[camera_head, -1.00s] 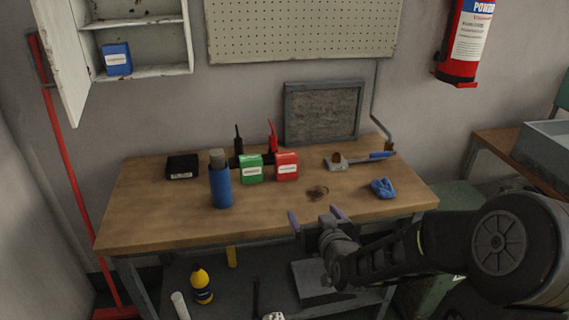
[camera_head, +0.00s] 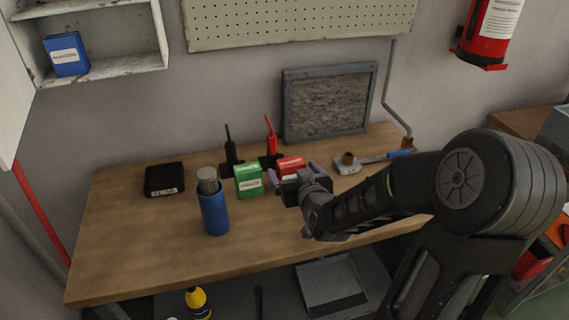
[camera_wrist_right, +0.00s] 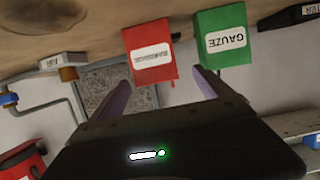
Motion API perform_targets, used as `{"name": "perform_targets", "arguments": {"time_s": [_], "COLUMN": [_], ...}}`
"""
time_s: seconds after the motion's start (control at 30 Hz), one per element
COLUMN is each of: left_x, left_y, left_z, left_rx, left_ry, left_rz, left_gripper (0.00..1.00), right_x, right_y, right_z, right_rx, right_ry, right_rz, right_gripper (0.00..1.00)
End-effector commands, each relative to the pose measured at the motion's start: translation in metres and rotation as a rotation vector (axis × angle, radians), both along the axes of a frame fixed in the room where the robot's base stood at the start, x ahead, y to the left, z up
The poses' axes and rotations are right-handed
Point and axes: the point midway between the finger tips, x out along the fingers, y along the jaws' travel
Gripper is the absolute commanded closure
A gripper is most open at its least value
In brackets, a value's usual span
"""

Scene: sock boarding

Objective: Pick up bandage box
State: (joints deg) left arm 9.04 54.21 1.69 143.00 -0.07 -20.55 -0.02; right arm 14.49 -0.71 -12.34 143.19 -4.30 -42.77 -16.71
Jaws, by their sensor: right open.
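A red box with a white label (camera_head: 290,162), whose print is too blurred to read for sure, stands on the workbench; it looks like the bandage box. It also shows upside down in the right wrist view (camera_wrist_right: 149,50). My right gripper (camera_head: 296,174) is open and empty just in front of it, hiding its lower part in the head view. In the right wrist view the two purple fingers (camera_wrist_right: 160,92) point toward the red box, which lies ahead between them; contact cannot be told. My left gripper is not in view.
A green box labelled GAUZE (camera_head: 248,181) stands close left of the red box. A blue flask (camera_head: 214,211) and a black box (camera_head: 164,179) are further left. Two radio-like devices stand behind. A small metal block (camera_head: 347,167) is right. The bench's front left (camera_head: 120,260) is clear.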

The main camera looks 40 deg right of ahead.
Motion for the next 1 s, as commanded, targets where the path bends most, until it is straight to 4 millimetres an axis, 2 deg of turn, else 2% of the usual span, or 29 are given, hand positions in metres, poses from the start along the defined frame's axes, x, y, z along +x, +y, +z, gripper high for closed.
{"name": "perform_targets", "arguments": {"time_s": [0.33,0.6,1.0], "left_x": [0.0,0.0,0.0], "left_y": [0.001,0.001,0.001], "left_z": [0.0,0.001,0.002], "left_rx": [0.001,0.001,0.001], "left_ry": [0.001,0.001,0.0], "left_rz": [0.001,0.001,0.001], "left_gripper": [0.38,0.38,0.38], "right_x": [0.0,0.022,0.027], "right_y": [0.0,-0.008,-0.01], "right_z": [0.0,-0.007,-0.009], "right_rx": [0.0,0.0,0.0], "right_ry": [0.0,0.0,0.001], "right_rz": [0.001,0.001,0.001], "right_gripper": [0.1,0.1,0.1]}}
